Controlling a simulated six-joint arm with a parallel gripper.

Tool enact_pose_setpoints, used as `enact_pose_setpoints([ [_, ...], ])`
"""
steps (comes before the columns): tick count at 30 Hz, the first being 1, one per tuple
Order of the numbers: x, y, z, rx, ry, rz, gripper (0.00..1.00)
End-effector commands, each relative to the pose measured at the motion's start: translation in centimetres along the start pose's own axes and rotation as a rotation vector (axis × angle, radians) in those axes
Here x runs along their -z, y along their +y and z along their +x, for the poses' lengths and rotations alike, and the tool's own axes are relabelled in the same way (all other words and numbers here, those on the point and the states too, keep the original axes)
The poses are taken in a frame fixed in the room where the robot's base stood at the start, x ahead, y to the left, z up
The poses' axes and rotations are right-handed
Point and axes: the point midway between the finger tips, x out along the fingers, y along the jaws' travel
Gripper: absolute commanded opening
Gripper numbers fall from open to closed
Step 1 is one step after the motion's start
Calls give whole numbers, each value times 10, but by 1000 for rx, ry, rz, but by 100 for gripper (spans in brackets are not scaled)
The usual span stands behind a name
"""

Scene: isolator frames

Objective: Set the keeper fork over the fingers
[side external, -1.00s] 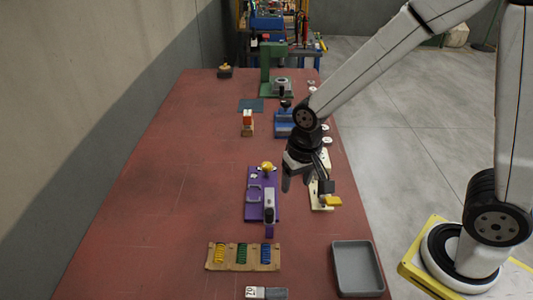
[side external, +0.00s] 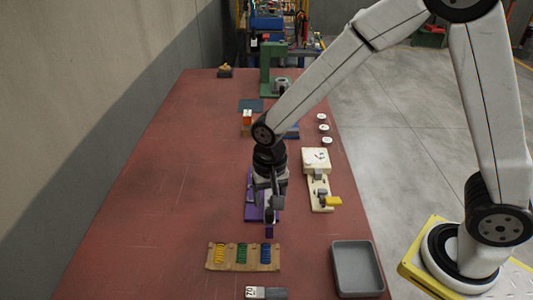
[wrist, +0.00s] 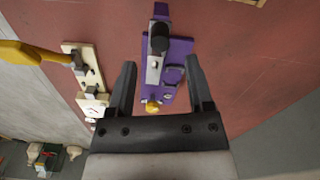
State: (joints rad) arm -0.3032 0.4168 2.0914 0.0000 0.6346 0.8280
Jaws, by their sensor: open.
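A purple board (side external: 250,211) lies on the red bench, mostly hidden behind my wrist in the side view. In the wrist view the purple board (wrist: 180,48) carries a grey bar with a black knob (wrist: 158,38), a yellow knob (wrist: 153,106) and a dark U-shaped piece (wrist: 174,74), perhaps the keeper fork. I cannot tell the fingers apart clearly. My gripper (side external: 271,208) is above the purple board. In the wrist view my gripper (wrist: 161,62) is open and empty, its two jaws on either side of the board in the picture.
A cream board (side external: 318,182) with a yellow handle (side external: 333,201) stands to the right. A wooden spring rack (side external: 230,257) lies in front. A grey tray (side external: 358,268) is at the near right. The left side of the bench is clear.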

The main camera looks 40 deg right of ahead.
Motion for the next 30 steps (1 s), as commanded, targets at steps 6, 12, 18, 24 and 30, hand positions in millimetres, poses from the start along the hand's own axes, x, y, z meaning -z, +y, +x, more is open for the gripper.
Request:
enact_pose_setpoints([
  [6,0,1,25,-3,-2,0,66],
  [12,0,0,45,-1,-1,-1,66],
  [18,0,0,56,0,0,-1,66],
  [24,0,0,58,1,1,-1,66],
  [30,0,0,58,1,1,-1,54],
])
